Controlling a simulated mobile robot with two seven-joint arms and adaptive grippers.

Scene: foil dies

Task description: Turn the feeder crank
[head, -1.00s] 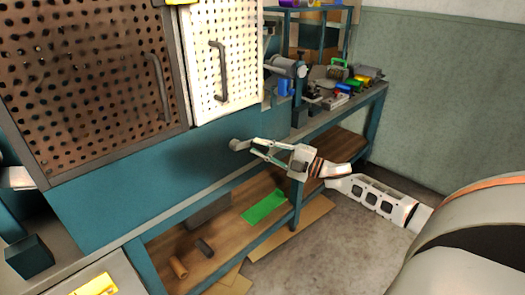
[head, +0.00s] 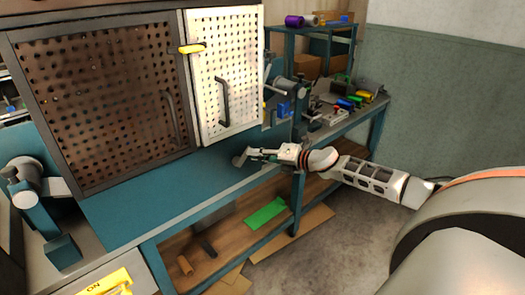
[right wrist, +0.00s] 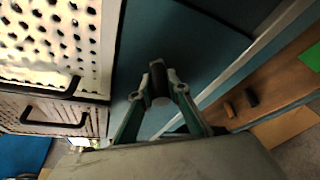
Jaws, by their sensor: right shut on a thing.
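The feeder crank (head: 238,161) shows as a small grey handle at the front of the teal bench, below the white perforated door. My right gripper (head: 248,154) reaches it from the right. In the right wrist view, my right gripper's fingertips (right wrist: 158,83) are shut on a dark cylindrical grip (right wrist: 158,97), which looks like the crank's handle. The crank's hub and arm are mostly hidden by the fingers. My left gripper is not in view.
A brown perforated door (head: 95,105) and a white perforated door (head: 225,75) stand behind and above the crank. A teal bench with tools (head: 340,110) is to the right. A lower wooden shelf holds a green sheet (head: 265,214). Concrete floor lies front right.

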